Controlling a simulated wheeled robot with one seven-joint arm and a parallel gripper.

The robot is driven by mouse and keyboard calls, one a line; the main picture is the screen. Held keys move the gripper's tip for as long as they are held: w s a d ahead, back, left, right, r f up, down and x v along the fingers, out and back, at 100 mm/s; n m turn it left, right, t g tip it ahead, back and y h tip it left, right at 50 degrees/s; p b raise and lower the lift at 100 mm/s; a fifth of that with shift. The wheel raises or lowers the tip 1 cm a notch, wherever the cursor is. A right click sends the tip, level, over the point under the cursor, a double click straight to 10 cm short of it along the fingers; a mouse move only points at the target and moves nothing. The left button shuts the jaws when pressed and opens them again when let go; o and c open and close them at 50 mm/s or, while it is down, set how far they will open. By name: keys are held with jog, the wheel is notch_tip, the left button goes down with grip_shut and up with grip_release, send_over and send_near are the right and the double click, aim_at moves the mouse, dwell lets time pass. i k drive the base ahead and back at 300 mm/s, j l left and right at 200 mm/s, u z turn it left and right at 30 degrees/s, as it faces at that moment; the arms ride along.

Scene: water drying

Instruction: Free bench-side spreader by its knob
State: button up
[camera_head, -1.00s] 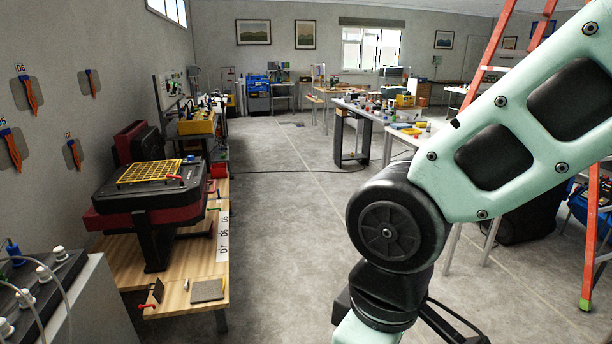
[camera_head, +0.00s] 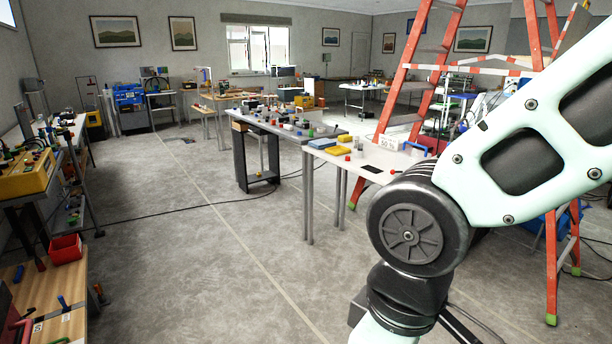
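The near wooden bench (camera_head: 38,280) shows only in part at the lower left of the head view. On it are a small blue-topped piece (camera_head: 62,303) and a red one (camera_head: 23,324). I cannot tell whether either is the spreader, and no knob can be made out. My arm crosses the right side of the view, with its round joint at the lower middle right. My gripper is not in view.
An orange stepladder (camera_head: 552,180) stands at right, near a white table (camera_head: 370,160). Open floor (camera_head: 190,260) lies between, crossed by a black cable.

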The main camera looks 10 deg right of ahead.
aim_at(511, 73)
jog(key=i+l+z, duration=0.1)
jog(key=i+z, duration=0.25)
jog(key=i, duration=0.15)
jog(key=i+z, duration=0.35)
jog(key=i+j+z, duration=0.35)
jog(key=i, duration=0.2)
jog(key=i+j+z, duration=0.2)
jog(key=i+z, duration=0.15)
jog(key=i, duration=0.15)
jog(key=i+j+z, duration=0.15)
jog(key=i+z, duration=0.2)
jog(key=i+j, duration=0.05)
